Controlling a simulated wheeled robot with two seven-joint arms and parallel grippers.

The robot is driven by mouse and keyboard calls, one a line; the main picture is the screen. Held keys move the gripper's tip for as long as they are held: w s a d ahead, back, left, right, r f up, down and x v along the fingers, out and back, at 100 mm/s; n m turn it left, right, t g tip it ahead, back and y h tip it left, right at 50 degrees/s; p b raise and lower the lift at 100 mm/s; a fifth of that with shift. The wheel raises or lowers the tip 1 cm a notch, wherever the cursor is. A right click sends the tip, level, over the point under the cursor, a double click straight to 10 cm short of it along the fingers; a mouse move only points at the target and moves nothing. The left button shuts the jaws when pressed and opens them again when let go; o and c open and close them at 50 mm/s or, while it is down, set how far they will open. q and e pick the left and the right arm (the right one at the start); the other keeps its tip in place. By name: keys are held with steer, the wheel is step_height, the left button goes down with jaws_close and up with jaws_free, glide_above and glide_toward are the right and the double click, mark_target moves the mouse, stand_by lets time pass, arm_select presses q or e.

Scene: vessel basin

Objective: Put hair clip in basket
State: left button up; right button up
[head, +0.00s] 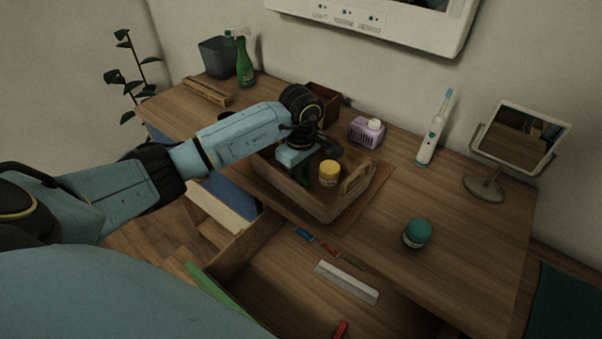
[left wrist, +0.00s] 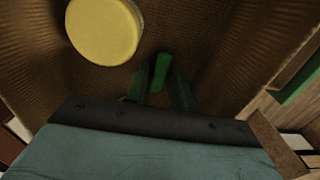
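The basket (head: 317,207) is a tan woven tray with a handle, standing on the desk. A jar with a yellow lid (head: 329,167) stands in it; the lid also shows in the left wrist view (left wrist: 104,30). My left gripper (left wrist: 160,80) points down inside the basket, beside the jar. Its two fingers flank a small green hair clip (left wrist: 160,70) and appear to touch it on both sides. Whether the clip touches the basket floor cannot be told. In the head view my wrist hides most of the fingers. My right gripper is not in view.
An open drawer (head: 290,290) below the desk holds a pale ruler-like strip (head: 347,282) and small coloured items. A teal-lidded jar (head: 417,233), a mirror (head: 487,186), an electric toothbrush (head: 433,135) and a purple container (head: 367,132) stand around the basket. The desk's right side is mostly clear.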

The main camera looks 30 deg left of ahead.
mark_target(301, 179)
arm_select(q)
steer(key=shift+o, duration=1)
steer(key=shift+r, duration=0.15)
step_height(301, 179, up, 12)
steer(key=shift+p, duration=0.35)
